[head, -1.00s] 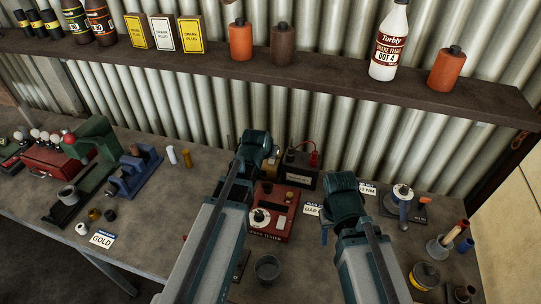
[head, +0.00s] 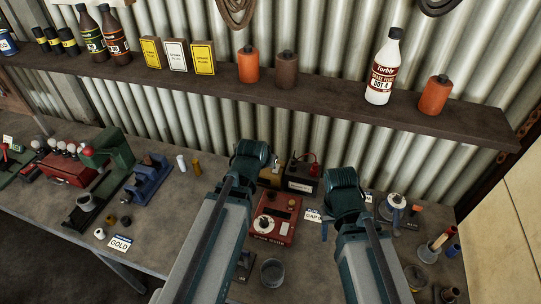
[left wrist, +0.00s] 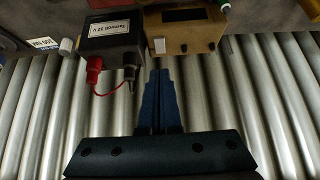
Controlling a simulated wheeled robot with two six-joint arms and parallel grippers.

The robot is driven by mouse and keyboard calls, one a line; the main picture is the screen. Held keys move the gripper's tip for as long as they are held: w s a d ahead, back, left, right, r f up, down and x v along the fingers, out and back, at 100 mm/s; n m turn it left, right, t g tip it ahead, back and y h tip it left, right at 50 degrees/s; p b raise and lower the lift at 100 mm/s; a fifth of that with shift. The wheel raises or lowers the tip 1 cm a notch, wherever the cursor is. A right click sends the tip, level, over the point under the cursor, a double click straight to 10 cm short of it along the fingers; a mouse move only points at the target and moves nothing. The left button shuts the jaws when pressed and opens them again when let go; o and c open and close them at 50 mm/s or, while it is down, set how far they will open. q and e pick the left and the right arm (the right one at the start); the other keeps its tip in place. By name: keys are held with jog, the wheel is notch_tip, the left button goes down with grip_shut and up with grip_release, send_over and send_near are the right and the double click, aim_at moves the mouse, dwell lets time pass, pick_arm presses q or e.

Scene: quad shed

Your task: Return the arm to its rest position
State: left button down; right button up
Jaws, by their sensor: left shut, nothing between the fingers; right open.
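My left gripper (left wrist: 160,75) shows in the left wrist view, its two dark blue fingers together and empty. The tips are close to the lower edge of a brown box (left wrist: 184,32) and a black battery box (left wrist: 112,40) in that picture; I cannot tell whether they touch. In the head view my left arm reaches up over the bench, and its gripper is hidden. My right gripper (head: 324,231) shows partly beside and below my right arm's dark green joint, over the bench near a white label. It is open, and I see nothing held in it.
The workbench (head: 190,222) carries a red tester (head: 276,218), a green press (head: 113,160), a blue vise (head: 150,180) and a round grey cup (head: 272,272). A shelf (head: 320,101) with bottles and boxes runs along the corrugated wall behind. Bare bench lies left of my left arm.

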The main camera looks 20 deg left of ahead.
pick_arm(q)
jog(key=shift+s+r, duration=0.5)
jog(key=shift+s, duration=0.2)
pick_arm(e)
jog(key=shift+s+r, duration=0.15)
jog(key=shift+r, duration=0.35)
